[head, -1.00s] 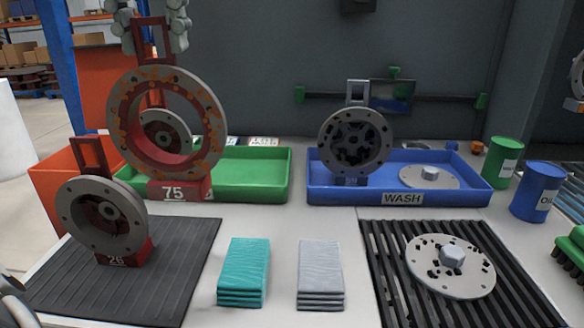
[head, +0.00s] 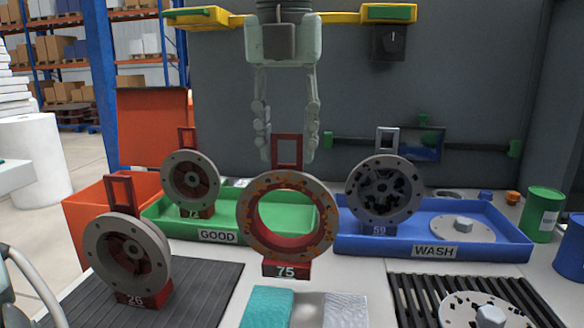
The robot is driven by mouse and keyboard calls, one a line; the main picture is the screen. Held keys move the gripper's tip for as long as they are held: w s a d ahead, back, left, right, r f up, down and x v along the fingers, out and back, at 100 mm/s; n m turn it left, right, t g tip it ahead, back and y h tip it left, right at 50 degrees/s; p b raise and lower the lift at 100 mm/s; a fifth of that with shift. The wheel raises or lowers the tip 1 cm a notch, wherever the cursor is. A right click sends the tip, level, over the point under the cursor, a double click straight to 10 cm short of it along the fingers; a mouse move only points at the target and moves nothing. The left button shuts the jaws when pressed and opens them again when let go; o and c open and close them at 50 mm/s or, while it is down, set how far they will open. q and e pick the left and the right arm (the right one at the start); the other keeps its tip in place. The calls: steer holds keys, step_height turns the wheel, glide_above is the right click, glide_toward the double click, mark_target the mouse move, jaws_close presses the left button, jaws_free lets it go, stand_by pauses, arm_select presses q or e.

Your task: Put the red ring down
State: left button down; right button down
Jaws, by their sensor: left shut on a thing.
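The red ring (head: 247,240), a grey-rimmed ring with orange rust patches and a red base marked 75, hangs upright by its red frame handle. My left gripper (head: 287,150) comes down from above and is shut on that handle, one finger at each side. The ring is in front of the gap between the green tray marked GOOD (head: 217,237) and the blue tray marked WASH (head: 510,243). Its base appears above the counter, behind the cloths. My right gripper is not in view.
Part 26 (head: 128,255) stands on a dark ribbed mat (head: 205,285) at left. Part 72 (head: 190,182) is in the green tray; part 59 (head: 385,190) and a disc (head: 462,228) are in the blue one. Teal (head: 268,308) and grey (head: 335,310) cloths lie in front.

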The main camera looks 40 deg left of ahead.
mark_target(291, 175)
arm_select(q)
steer(key=shift+w+d+f, duration=0.2)
steer(key=shift+w+f, duration=0.05)
steer(key=shift+w, duration=0.05)
steer(key=shift+f, duration=1.85)
steer(key=shift+f, duration=0.15)
steer(key=c, duration=1)
jaws_free()
